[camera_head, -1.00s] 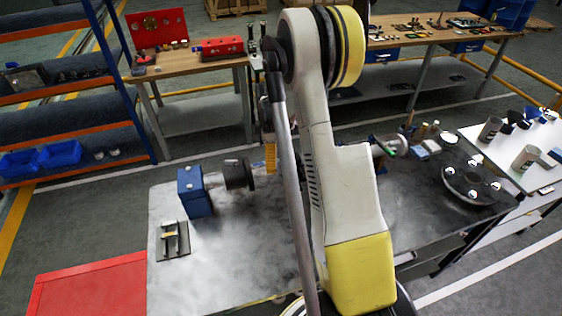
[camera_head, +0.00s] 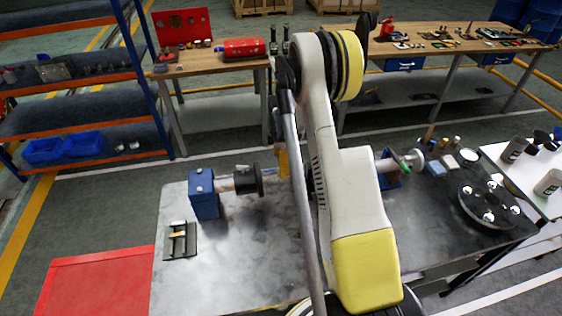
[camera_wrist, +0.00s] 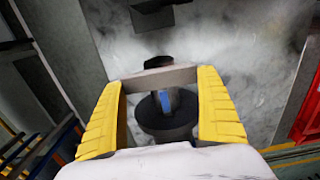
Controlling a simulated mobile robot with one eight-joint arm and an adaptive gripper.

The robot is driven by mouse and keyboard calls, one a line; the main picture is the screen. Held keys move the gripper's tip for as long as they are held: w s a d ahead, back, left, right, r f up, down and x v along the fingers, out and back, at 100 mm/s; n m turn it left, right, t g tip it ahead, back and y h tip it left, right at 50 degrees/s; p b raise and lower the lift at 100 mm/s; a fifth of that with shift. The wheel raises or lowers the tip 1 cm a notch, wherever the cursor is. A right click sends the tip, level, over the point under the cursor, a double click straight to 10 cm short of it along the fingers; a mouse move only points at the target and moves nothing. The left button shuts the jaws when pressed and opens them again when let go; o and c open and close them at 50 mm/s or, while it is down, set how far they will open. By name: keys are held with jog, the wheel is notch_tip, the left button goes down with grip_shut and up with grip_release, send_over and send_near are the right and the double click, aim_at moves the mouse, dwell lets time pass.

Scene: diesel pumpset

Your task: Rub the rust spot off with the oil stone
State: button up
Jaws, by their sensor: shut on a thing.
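My gripper (camera_wrist: 162,84) shows in the wrist view with its two yellow fingers closed on the ends of a grey oil stone (camera_wrist: 150,79), which spans between the fingertips. In the wrist view a dark round flange (camera_wrist: 165,128) on a shaft lies beyond the stone. Whether the stone touches anything is unclear. In the head view one yellow finger (camera_head: 283,160) shows beside my arm, right of the dark flange (camera_head: 248,181) and its blue support block (camera_head: 203,196). The stone is hidden there by my arm. I cannot make out the rust spot in either view.
The grey worktable (camera_head: 245,262) carries a small dark tray (camera_head: 181,252) at left and a round dark plate (camera_head: 489,213) at right. A second shaft (camera_head: 407,162) stands right of my arm. A red surface (camera_head: 95,285) lies front left. The table's front left is mostly clear.

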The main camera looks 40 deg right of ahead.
jog(key=shift+f+b, duration=1.05)
jog(key=shift+f, duration=0.05)
dwell(0.6)
jog(key=shift+s, duration=0.1)
